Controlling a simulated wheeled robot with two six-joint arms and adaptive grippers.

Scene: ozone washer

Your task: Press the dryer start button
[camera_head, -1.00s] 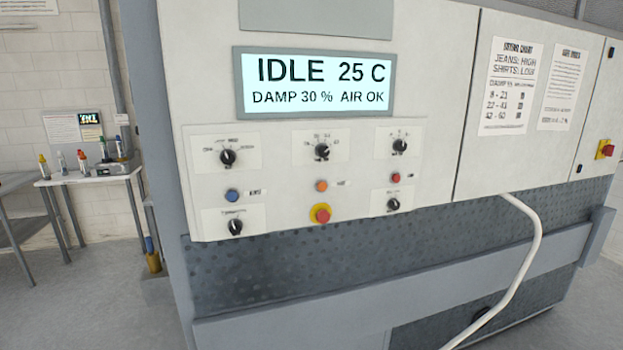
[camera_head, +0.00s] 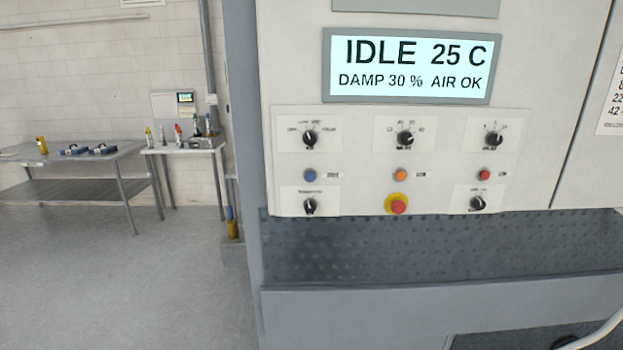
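The dryer's control panel (camera_head: 350,235) fills the right half of the head view; its display (camera_head: 410,66) reads IDLE 25 C, DAMP 30 %, AIR OK. Below the display is a row of three knobs. Under them are a blue button (camera_head: 310,174), an orange button (camera_head: 400,174) and a small red button (camera_head: 484,173). Their labels are too small to read. A red mushroom button (camera_head: 397,204) on a yellow ring sits below the orange one, between two more knobs. Neither gripper is in view.
A steel table (camera_head: 100,151) with small tools stands at the far left. A smaller table (camera_head: 190,146) with several bottles is beside it against the wall. A yellow and blue item (camera_head: 232,224) stands by the machine's left side. The floor (camera_head: 130,290) at the left is open.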

